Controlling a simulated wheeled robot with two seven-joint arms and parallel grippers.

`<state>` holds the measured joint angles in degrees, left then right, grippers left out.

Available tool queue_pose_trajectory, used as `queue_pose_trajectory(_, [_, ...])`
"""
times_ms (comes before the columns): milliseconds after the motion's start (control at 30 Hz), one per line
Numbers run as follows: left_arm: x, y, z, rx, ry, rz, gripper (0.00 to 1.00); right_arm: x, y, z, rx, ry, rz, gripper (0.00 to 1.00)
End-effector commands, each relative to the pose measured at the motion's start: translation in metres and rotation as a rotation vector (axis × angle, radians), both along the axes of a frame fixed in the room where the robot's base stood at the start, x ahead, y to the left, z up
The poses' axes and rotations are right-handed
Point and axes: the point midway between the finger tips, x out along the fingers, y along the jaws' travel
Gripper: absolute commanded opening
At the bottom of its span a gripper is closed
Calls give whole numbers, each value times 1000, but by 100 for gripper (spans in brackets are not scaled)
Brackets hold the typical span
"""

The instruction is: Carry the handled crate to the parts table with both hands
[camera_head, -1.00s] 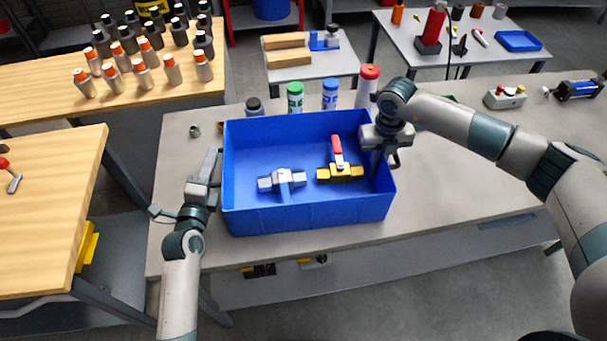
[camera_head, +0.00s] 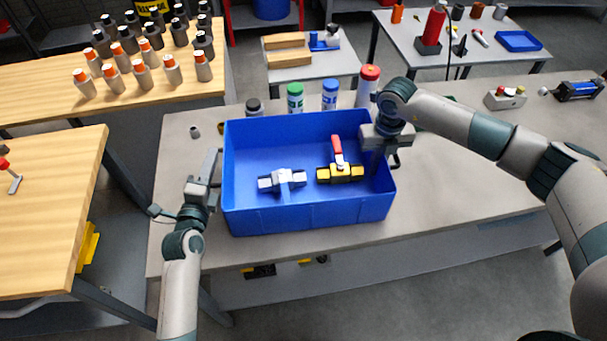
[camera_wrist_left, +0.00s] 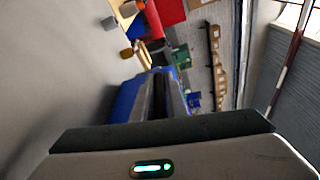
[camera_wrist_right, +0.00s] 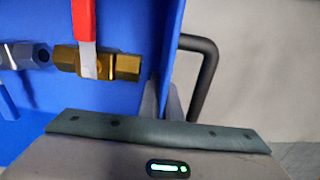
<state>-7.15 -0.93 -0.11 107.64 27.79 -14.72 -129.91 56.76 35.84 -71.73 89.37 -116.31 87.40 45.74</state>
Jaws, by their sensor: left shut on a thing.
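The blue handled crate (camera_head: 310,212) appears to rest on a grey table, near its front edge. It holds a silver fitting (camera_head: 282,180) and a yellow valve with a red lever (camera_head: 340,173). My left gripper (camera_head: 211,168) is at the crate's left end, shut on its handle, which the gripper mostly hides. The left wrist view shows the crate's side (camera_wrist_left: 125,100) beyond the jaws. My right gripper (camera_head: 384,160) points down at the right wall. The dark right handle (camera_wrist_right: 208,75) shows beside its fingers in the right wrist view; their grip is unclear.
Several bottles (camera_head: 295,98) stand just behind the crate. The grey table (camera_head: 450,190) is clear to the right, with a button box (camera_head: 505,97) farther back. A wooden bench (camera_head: 45,210) is at left. Other tables stand behind.

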Motion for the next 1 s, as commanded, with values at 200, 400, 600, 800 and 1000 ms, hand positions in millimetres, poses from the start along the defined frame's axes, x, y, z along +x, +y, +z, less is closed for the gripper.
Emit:
queue_pose_trajectory(200, [0, 1, 15, 4, -3, 2, 0, 3, 0, 18, 4, -10, 0, 0])
queue_pose_trajectory(400, [1, 1, 28, 4, -3, 2, 0, 4, 1, 31, 4, -10, 0, 0])
queue_pose_trajectory(600, [1, 1, 39, 4, -3, 2, 0, 4, 1, 41, 4, -10, 0, 0])
queue_pose_trajectory(800, [1, 2, 45, 4, -3, 2, 0, 4, 1, 48, 4, -10, -1, 0])
queue_pose_trajectory(1000, [1, 2, 47, 4, -3, 2, 0, 4, 1, 50, 4, -10, -1, 0])
